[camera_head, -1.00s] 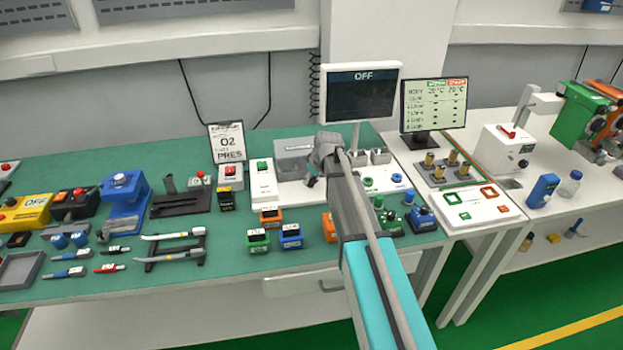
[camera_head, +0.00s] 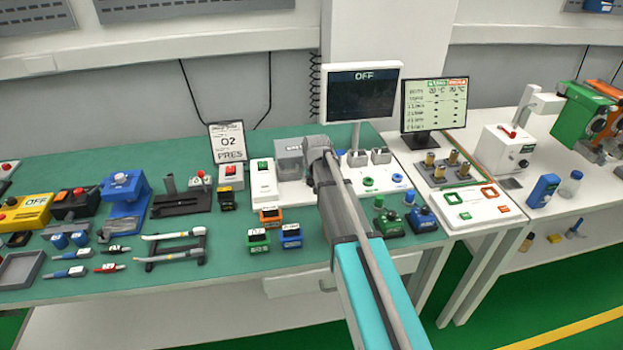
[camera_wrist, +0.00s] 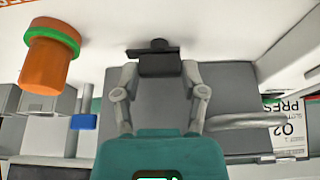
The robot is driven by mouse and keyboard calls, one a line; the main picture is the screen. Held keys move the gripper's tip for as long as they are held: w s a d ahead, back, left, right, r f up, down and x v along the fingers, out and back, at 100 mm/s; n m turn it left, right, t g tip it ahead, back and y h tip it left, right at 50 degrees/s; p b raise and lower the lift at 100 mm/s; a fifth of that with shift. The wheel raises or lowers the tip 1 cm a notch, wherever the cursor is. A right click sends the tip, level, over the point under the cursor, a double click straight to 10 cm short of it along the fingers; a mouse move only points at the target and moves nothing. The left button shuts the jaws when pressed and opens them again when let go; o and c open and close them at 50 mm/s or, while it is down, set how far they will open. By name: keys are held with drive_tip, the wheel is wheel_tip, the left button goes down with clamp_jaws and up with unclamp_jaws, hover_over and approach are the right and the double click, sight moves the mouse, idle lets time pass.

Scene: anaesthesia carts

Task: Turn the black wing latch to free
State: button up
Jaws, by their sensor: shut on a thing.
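The black wing latch (camera_wrist: 153,51) shows at the top middle of the wrist view, a dark bar with a small knob against a white surface. My gripper (camera_wrist: 160,72) reaches up to it, with a grey finger on each side of its dark body, shut on it. The latch's exact angle is hard to judge. In the head view my arm covers the latch, and the fingertips are hidden behind the wrist.
An orange cylinder with a green ring (camera_wrist: 51,55) stands left of the gripper in the wrist view. A grey box (camera_head: 289,160) is beside my wrist. The OFF monitor (camera_head: 362,95) stands behind, and the O2 PRES sign (camera_head: 228,143) is left.

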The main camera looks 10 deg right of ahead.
drive_tip(key=o, duration=0.9)
drive_tip(key=shift+c, duration=0.2)
drive_tip(key=shift+n, duration=0.5)
drive_tip(key=shift+d+n+y, duration=0.1)
drive_tip(key=shift+n+y, duration=0.8)
drive_tip(key=shift+n, duration=0.8)
drive_tip(key=shift+n+g+y, duration=0.6)
drive_tip(key=shift+n+y, duration=0.1)
drive_tip(key=shift+n, duration=1.6)
drive_tip(key=p+v, duration=1.3)
drive_tip(key=v, duration=0.1)
drive_tip(key=s+a+f+m+g+h+b, duration=0.1)
drive_tip(key=s+m, duration=0.3)
drive_tip(key=s, duration=0.8)
drive_tip(key=s+a+f+m+g+h+b, duration=0.2)
drive_tip(key=s+a+f+m, duration=0.1)
drive_tip(key=s, duration=1)
drive_tip(key=shift+m, duration=0.9)
